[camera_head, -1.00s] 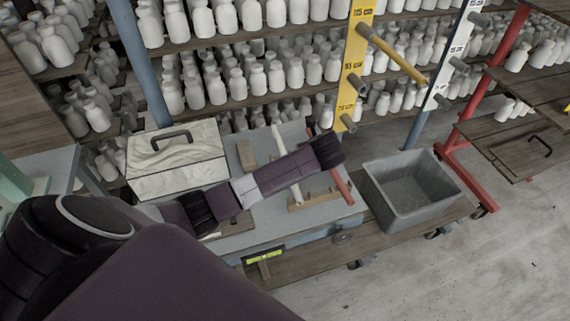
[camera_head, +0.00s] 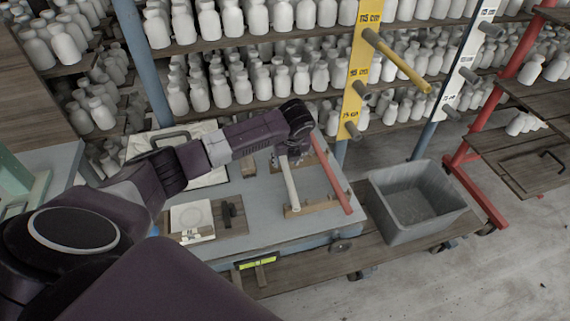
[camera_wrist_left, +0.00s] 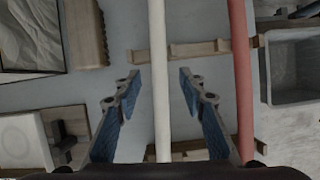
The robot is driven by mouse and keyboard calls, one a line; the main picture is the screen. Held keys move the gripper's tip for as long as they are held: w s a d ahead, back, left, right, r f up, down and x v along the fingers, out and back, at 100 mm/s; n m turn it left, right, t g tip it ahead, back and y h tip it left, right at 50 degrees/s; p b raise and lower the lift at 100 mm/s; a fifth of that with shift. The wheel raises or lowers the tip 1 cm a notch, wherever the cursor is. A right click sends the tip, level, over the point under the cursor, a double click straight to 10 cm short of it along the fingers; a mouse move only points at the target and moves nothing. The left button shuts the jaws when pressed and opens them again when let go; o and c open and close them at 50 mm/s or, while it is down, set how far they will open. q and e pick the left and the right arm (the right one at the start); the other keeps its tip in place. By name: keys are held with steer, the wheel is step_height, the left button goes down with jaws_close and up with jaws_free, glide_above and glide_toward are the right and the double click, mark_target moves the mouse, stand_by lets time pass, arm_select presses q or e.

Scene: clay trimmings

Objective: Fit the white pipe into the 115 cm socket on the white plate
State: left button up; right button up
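The white pipe (camera_head: 290,185) lies on the grey bench top, resting on wooden supports beside a red pipe (camera_head: 331,174). My left gripper (camera_head: 295,160) points down over the far part of the white pipe. In the left wrist view its blue-padded fingers (camera_wrist_left: 160,80) are open, one on each side of the white pipe (camera_wrist_left: 159,100), with gaps to both. The white plate (camera_head: 462,72) stands upright at the upper right with several grey sockets; its top socket (camera_head: 490,30) sticks out empty, its label too small to read surely. My right gripper is not in view.
A yellow plate (camera_head: 359,70) left of the white one holds a yellow pipe (camera_head: 398,62) in its 115 cm socket. A grey bin (camera_head: 415,205) stands right of the bench. Shelves of white bottles are behind; a red frame (camera_head: 500,90) stands to the right.

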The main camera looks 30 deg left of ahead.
mark_target(285, 166)
arm_select(q)
steer(key=shift+x, duration=1.4)
steer(key=shift+s, duration=0.1)
jaws_close()
